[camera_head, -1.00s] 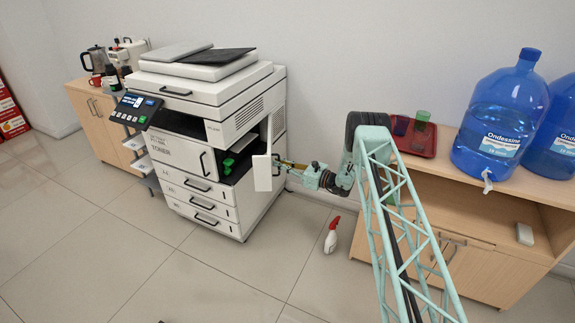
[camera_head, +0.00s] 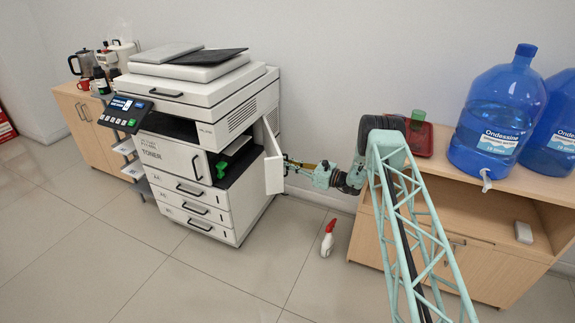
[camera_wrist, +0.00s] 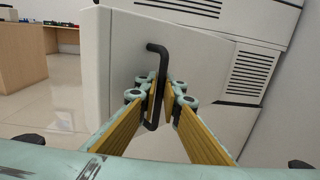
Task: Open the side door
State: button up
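The side door (camera_head: 273,162) of the white printer (camera_head: 215,125) stands swung out from the printer's right side. In the wrist view the door (camera_wrist: 200,60) fills the middle, with a black bent handle (camera_wrist: 156,95) on its face. My gripper (camera_head: 290,165) is at the outer face of the door. In the wrist view my gripper's yellow-padded fingers (camera_wrist: 161,95) close in on both sides of the handle, and they look shut on it. The opening behind the door shows a dark inside with a green part (camera_head: 222,169).
A wooden cabinet (camera_head: 480,200) with blue water bottles (camera_head: 495,115) and a red tray (camera_head: 420,140) stands on the right. A spray bottle (camera_head: 328,240) stands on the floor in front of it. The tiled floor (camera_head: 130,240) in front of the printer is clear.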

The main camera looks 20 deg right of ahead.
jog(key=o, duration=0.3)
jog(key=shift+o, duration=0.2)
jog(key=shift+s+d, duration=0.1)
jog(key=shift+d, duration=0.05)
jog(key=v, duration=1.1)
jog(key=shift+s+d, duration=0.2)
jog(key=shift+s, duration=0.05)
jog(key=shift+c, duration=0.7)
